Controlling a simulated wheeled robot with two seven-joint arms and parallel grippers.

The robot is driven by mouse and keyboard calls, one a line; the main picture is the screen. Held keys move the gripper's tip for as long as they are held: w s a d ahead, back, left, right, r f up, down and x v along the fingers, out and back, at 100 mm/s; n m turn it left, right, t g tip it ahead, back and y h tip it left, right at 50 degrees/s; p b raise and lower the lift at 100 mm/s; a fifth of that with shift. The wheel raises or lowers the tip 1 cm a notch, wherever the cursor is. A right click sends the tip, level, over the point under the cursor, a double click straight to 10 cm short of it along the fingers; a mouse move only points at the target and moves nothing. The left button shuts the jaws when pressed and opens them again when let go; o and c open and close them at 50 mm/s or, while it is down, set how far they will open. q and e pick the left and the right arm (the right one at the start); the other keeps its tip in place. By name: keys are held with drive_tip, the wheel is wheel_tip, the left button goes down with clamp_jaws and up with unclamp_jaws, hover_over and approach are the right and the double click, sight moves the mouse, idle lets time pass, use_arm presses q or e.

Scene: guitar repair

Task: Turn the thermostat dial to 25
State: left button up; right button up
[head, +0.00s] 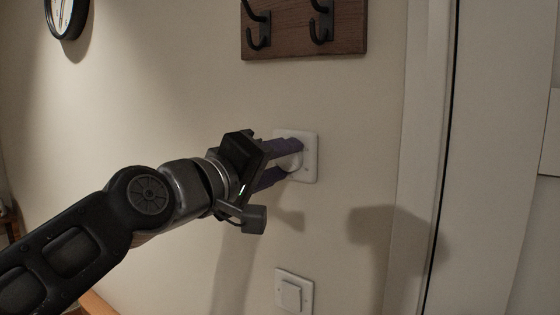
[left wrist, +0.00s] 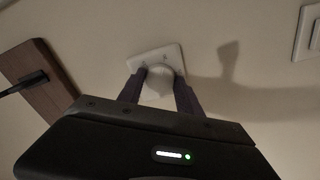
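The thermostat is a white square plate (head: 309,166) on the wall, with a round white dial (head: 294,161) in its middle. In the left wrist view the plate (left wrist: 141,62) and dial (left wrist: 159,82) show just beyond my fingers. My left gripper (head: 290,162) reaches the dial from the left. Its two purple fingers lie on opposite sides of the dial and appear to touch it, also in the left wrist view (left wrist: 160,84). The dial's markings and setting are too small and covered to read. My right gripper is out of view.
A wooden rack (head: 303,28) with black hooks is above the thermostat. A white wall switch (head: 294,293) is below it. A round clock (head: 66,17) hangs at upper left. A door frame (head: 425,150) stands to the right.

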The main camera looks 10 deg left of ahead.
use_arm(q)
drive_tip(key=c, duration=0.8)
drive_tip(key=shift+f+m+b, duration=0.1)
drive_tip(key=shift+m+b, duration=0.25)
drive_tip(key=shift+m, duration=0.05)
drive_tip(key=shift+m+b, duration=0.6)
drive_tip(key=shift+m, duration=0.3)
drive_tip(key=m+b, duration=0.2)
drive_tip(key=m, duration=0.1)
drive_tip(key=shift+f+m, duration=0.1)
drive_tip(key=shift+m, duration=0.2)
drive_tip(key=m+b, duration=0.1)
drive_tip(key=m, duration=0.1)
drive_tip(key=shift+m+b, duration=0.3)
drive_tip(key=shift+b, duration=0.05)
drive_tip(key=shift+m+b, duration=0.65)
drive_tip(key=shift+m, duration=0.85)
